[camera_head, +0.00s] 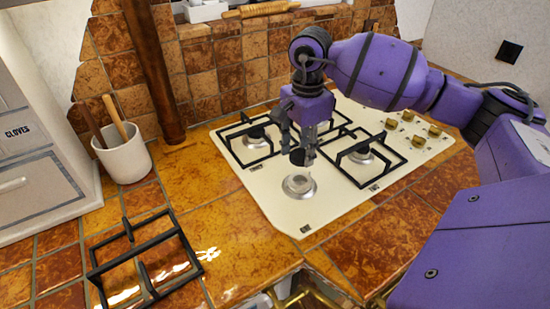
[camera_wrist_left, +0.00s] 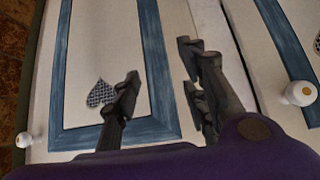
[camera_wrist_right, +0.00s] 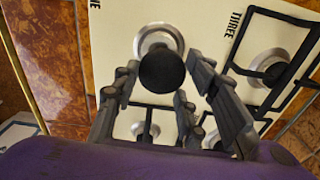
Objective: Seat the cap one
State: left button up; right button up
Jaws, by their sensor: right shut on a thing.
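A round black burner cap (camera_wrist_right: 162,72) is between the fingertips of my right gripper (camera_wrist_right: 160,85), which is shut on it. In the head view my right gripper (camera_head: 303,140) holds the small dark cap (camera_head: 301,157) above the bare front-left burner (camera_head: 299,186), with a gap below it. In the right wrist view the cap covers the lower part of the silver burner ring (camera_wrist_right: 158,38). My left gripper (camera_wrist_left: 160,82) is open and empty in front of a blue-framed cupboard door (camera_wrist_left: 110,65); it is out of the head view.
The cream hob (camera_head: 260,190) has black grates on its other burners and brass knobs (camera_head: 418,141) at right. A removed grate (camera_head: 140,258) lies on the tiled counter at left. A white utensil pot (camera_head: 124,160) stands behind it.

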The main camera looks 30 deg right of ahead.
aim_at(303, 156)
jog(key=shift+r, duration=0.55)
jog(key=shift+s+d+n, duration=0.15)
jog(key=shift+n, duration=0.15)
jog(key=shift+s, duration=0.1)
jog(key=shift+f, duration=0.1)
jog(key=shift+f+b, duration=1)
jog(key=shift+f, duration=1)
jog(key=shift+f+b, duration=0.6)
jog(key=shift+f, duration=0.75)
jog(key=shift+f+b, duration=0.3)
jog(key=shift+f, duration=0.25)
pick_arm(q)
jog(key=f, duration=0.1)
jog(key=s+f, duration=0.1)
jog(key=f, duration=0.1)
jog(key=a+f, duration=0.1)
jog(key=shift+s+f, duration=0.15)
pick_arm(e)
jog(key=shift+f, duration=0.15)
